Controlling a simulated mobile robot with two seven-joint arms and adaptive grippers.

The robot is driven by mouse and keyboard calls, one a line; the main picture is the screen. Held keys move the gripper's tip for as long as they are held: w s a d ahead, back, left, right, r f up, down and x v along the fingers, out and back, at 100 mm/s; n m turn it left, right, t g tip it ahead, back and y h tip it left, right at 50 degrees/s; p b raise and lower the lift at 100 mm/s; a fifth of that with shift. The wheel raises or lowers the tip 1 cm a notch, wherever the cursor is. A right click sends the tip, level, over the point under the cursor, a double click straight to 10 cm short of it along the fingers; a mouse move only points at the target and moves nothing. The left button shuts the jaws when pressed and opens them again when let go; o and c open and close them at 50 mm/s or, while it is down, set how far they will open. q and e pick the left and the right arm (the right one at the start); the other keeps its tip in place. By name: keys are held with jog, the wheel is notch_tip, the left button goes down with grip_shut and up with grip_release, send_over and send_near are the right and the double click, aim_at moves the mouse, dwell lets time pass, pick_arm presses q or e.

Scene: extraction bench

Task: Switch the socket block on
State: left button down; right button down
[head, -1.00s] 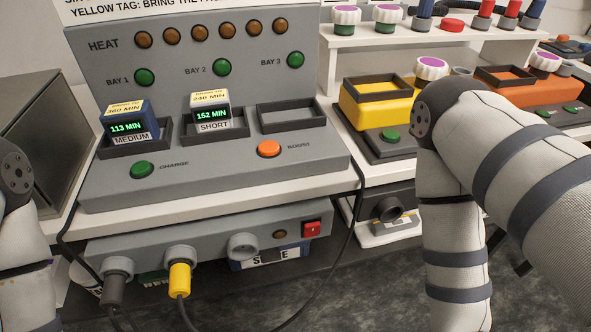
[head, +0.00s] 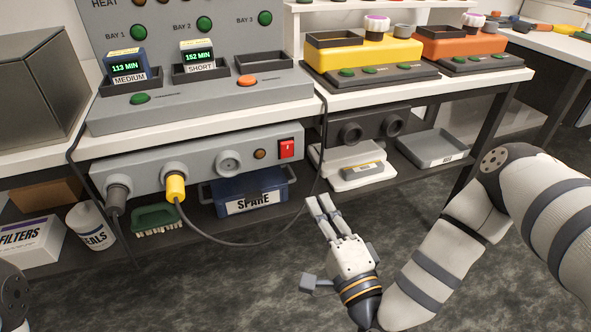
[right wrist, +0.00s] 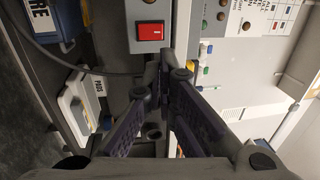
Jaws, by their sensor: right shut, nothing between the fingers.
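The socket block (head: 204,155) is a long grey box mounted under the bench top. A black plug (head: 117,195) and a yellow plug (head: 175,187) sit in its left sockets; the third socket (head: 229,162) is empty. A brown lamp (head: 260,154), looking unlit, and a red rocker switch (head: 287,148) are at its right end. The switch also shows in the right wrist view (right wrist: 149,31). My right gripper (head: 317,204) is shut and empty, below and slightly right of the switch, apart from it. Its fingers also show in the right wrist view (right wrist: 164,80). My left gripper is out of view.
A dark cable (head: 290,233) loops from the yellow plug up past the block's right end, close to my right gripper. A blue SPARE bin (head: 247,190) and a white scale-like device (head: 350,168) stand on the lower shelf. Open floor lies in front.

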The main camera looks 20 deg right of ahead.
aim_at(289, 146)
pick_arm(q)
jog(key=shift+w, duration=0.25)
pick_arm(e)
jog(key=shift+w, duration=0.25)
jog(key=w, duration=0.4)
jog(key=w+r, duration=0.1)
jog(key=w, duration=0.4)
jog(key=w+r, duration=0.1)
jog(key=w, duration=0.3)
jog(key=shift+w+a, duration=0.25)
jog(key=shift+w, duration=0.1)
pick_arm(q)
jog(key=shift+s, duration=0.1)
